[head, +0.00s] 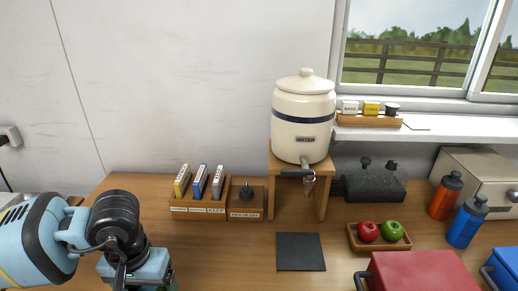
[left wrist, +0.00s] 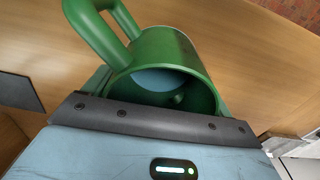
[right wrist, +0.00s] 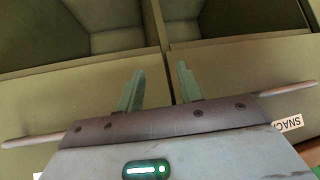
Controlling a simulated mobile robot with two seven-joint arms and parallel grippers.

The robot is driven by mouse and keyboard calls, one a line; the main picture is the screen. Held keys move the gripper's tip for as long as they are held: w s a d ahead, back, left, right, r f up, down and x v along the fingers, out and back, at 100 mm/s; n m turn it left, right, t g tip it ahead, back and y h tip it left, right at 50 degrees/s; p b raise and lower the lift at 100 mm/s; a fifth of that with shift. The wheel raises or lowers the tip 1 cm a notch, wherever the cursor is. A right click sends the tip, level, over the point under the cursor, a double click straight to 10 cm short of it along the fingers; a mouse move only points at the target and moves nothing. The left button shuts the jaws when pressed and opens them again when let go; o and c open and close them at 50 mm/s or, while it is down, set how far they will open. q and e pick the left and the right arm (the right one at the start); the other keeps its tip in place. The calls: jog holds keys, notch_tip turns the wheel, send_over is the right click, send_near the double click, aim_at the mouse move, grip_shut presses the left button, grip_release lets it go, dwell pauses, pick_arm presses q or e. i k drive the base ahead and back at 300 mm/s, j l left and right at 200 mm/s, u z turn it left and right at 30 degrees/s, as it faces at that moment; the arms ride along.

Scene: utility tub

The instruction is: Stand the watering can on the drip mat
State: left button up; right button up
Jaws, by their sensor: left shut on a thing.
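My left gripper (left wrist: 158,108) is shut on the green watering can (left wrist: 150,52). In the left wrist view I look into its round open mouth, and its looped handle rises at the upper left. In the head view my left gripper (head: 140,277) is low at the left, and only a sliver of green shows by it; the rest of the can is hidden. The drip mat (head: 300,252), a flat dark square, lies bare on the counter, well to the right of my left gripper. My right gripper (right wrist: 157,90) is open and empty, seen only in the right wrist view.
A cream water crock (head: 303,115) stands on a wooden stand (head: 322,200), its tap above the back of the mat. A fruit tray (head: 378,245) and red box (head: 420,273) are right of the mat.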

aim_at(306, 246)
jog(key=j+z, duration=0.75)
jog(key=k+j+z, duration=0.15)
jog(key=j+z, duration=0.2)
